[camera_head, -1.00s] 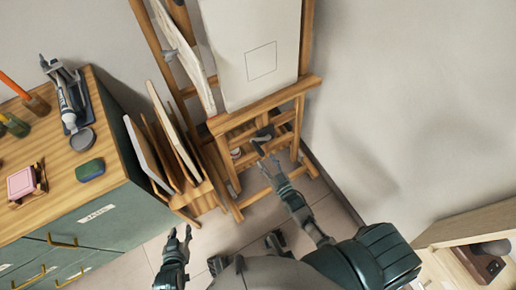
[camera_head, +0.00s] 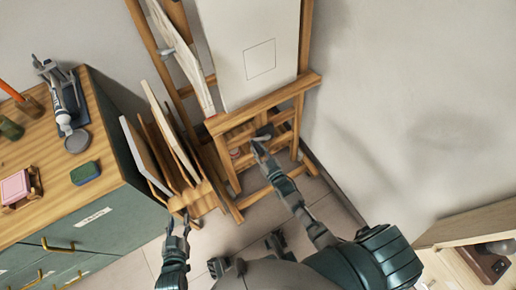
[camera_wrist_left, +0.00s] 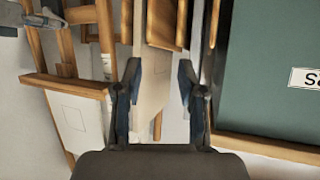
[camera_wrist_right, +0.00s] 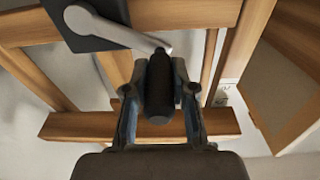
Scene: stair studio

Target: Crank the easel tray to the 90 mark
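The wooden easel (camera_head: 262,103) stands against the wall and holds a white canvas (camera_head: 252,42) with a drawn square. The crank shows in the right wrist view as a grey arm (camera_wrist_right: 108,31) running from a dark plate to a black handle (camera_wrist_right: 160,88). My right gripper (camera_wrist_right: 160,75) has its fingers on both sides of the black handle, close against it, and appears shut on it. It also shows in the head view (camera_head: 258,143), below the tray ledge. My left gripper (camera_head: 178,226) is open and empty near the floor rack. No scale or 90 mark is readable.
A green cabinet (camera_head: 95,221) with a wooden top stands at left, bearing paint tools. A rack (camera_head: 196,197) of leaning boards sits between it and the easel. A wooden shelf (camera_head: 470,225) stands at lower right. The wall right of the easel is clear.

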